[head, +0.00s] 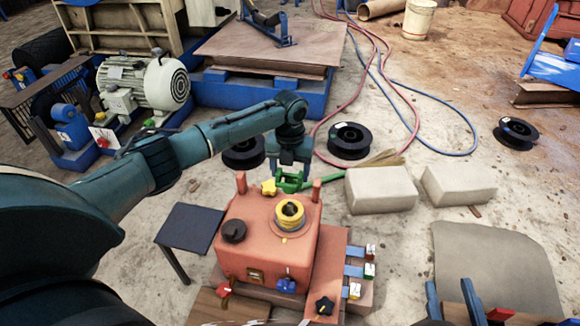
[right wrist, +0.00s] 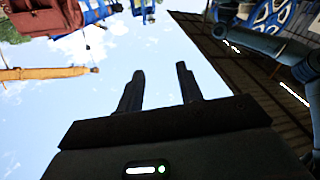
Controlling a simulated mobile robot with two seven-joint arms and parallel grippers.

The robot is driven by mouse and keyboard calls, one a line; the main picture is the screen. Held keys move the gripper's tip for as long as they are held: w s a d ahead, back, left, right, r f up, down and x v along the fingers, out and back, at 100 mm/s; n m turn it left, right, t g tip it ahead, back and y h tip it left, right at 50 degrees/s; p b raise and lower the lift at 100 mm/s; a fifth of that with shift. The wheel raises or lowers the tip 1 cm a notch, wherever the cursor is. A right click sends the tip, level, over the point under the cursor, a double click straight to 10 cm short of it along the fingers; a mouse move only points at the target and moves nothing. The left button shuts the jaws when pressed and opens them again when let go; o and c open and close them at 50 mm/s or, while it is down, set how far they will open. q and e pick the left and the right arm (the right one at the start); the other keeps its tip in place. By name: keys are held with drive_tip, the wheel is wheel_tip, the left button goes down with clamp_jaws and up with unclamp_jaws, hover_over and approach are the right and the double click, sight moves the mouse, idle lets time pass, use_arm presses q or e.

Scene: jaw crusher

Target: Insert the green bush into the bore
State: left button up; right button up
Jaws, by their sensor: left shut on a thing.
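The green bush (head: 288,183) is at the far edge of an orange box-shaped housing (head: 262,250). My left gripper (head: 291,172) is shut on it from above, partly hiding it. A yellow ring around a dark round opening (head: 290,212), which looks like the bore, is on top of the housing. The bush is behind this opening and apart from it. My right gripper (head: 452,287) is low at the right of the head view. In the right wrist view its two fingers (right wrist: 160,72) are apart, with nothing between them, against the sky.
A yellow star knob (head: 268,188), a dark round cap (head: 234,231) and two upright orange posts stand on the housing. Pale blocks (head: 380,190) lie to its right, a dark small table (head: 189,228) to its left. Black reels and hoses lie on the floor behind.

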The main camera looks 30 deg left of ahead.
use_arm(q)
drive_tip(key=shift+f+b, duration=0.6)
drive_tip(key=shift+f, duration=0.75)
drive_tip(key=shift+d+r+n, duration=0.2)
drive_tip(key=shift+r+n, duration=0.1)
drive_tip(key=shift+n, duration=0.1)
drive_tip(key=s+d+r+n, duration=0.2)
drive_tip(key=s+r+n, duration=0.15)
drive_tip(key=n, duration=0.55)
drive_tip(key=s+d+r+n+b, duration=0.1)
drive_tip(key=s+d+r+n, duration=0.1)
drive_tip(key=r+n, duration=0.45)
drive_tip(key=s+d+r+n, duration=0.3)
drive_tip(key=n, duration=0.8)
drive_tip(key=w+a+f+m+b, duration=0.2)
drive_tip(key=f+m, duration=0.6)
drive_tip(key=m, duration=0.5)
drive_tip(key=w+a+f+m+b, duration=0.1)
drive_tip(key=w+a+f+m, duration=0.4)
drive_tip(key=m, duration=0.9)
drive_tip(key=shift+w+a+f+b, duration=0.3)
drive_tip(key=shift+w+f, duration=0.45)
drive_tip(key=shift+f, duration=0.6)
use_arm(e)
drive_tip(key=shift+w+a+r+m+t+y, duration=0.15)
drive_tip(key=shift+a+m+t+y, duration=0.15)
drive_tip(key=shift+a+m+y, duration=0.35)
use_arm(q)
drive_tip(key=shift+d+m, duration=0.1)
drive_tip(key=shift+m, duration=0.15)
